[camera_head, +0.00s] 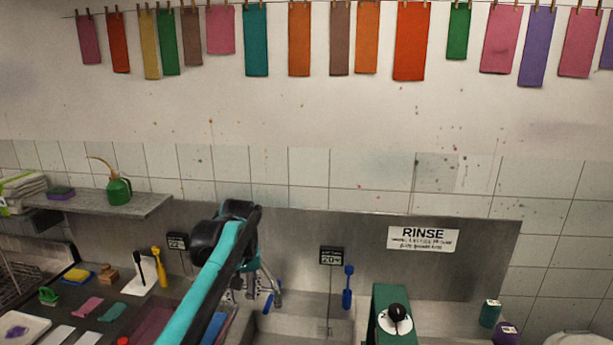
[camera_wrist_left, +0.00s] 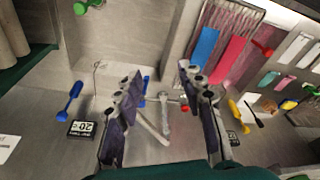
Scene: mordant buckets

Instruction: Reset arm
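My left arm comes in from the lower middle in the head view, and my left gripper (camera_head: 258,290) hangs over the sink area near the metal back panel. In the left wrist view the two fingers of my left gripper (camera_wrist_left: 160,82) stand wide apart with nothing between them touching the pads. A metal tap (camera_wrist_left: 165,112) shows behind the gap, apart from the fingers. My right gripper is in neither view.
A green stand with a black knob (camera_head: 396,313) is at right. A green oil can (camera_head: 118,189) stands on the shelf (camera_head: 150,205). Cloths hang high above.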

